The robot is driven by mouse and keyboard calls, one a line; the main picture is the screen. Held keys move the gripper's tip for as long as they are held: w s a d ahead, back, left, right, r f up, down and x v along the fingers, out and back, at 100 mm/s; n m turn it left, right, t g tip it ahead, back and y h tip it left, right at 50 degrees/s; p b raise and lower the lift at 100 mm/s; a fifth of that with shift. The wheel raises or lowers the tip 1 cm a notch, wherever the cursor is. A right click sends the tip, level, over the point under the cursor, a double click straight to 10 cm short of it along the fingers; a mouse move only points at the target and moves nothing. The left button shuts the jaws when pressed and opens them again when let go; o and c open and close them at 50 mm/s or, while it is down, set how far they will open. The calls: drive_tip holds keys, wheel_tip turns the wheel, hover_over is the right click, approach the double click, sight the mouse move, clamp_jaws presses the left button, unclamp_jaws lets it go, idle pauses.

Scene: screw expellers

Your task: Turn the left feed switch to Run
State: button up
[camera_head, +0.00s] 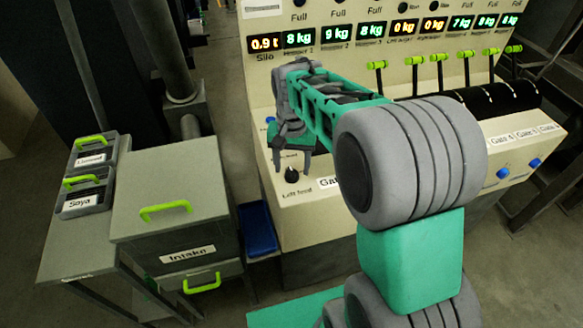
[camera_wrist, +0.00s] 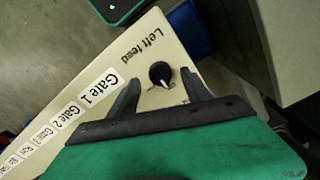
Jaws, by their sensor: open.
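The left feed switch is a black round knob (camera_head: 291,173) on the cream control panel, with the label "Left feed" just below it. In the wrist view the knob (camera_wrist: 160,73) shows a white pointer line, and the small position marks beside it are too small to read. My gripper (camera_head: 291,168) is above the knob with its fingers pointing down. In the wrist view my gripper (camera_wrist: 160,84) is open, one finger on each side of the knob. I see no finger touching it. Whether the fingertips reach down to knob height is unclear.
The cream panel (camera_head: 300,207) carries gate labels and blue buttons (camera_head: 503,173) to the right. Green-tipped levers (camera_head: 416,60) stand behind, below lit displays (camera_head: 300,39). A grey Intake box (camera_head: 170,215) and a bench with Linseed and Soya bins (camera_head: 84,190) are at left.

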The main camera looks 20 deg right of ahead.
wheel_tip(320, 180, down, 2)
drive_tip(key=shift+f, duration=0.1)
clamp_jaws()
idle(0.6)
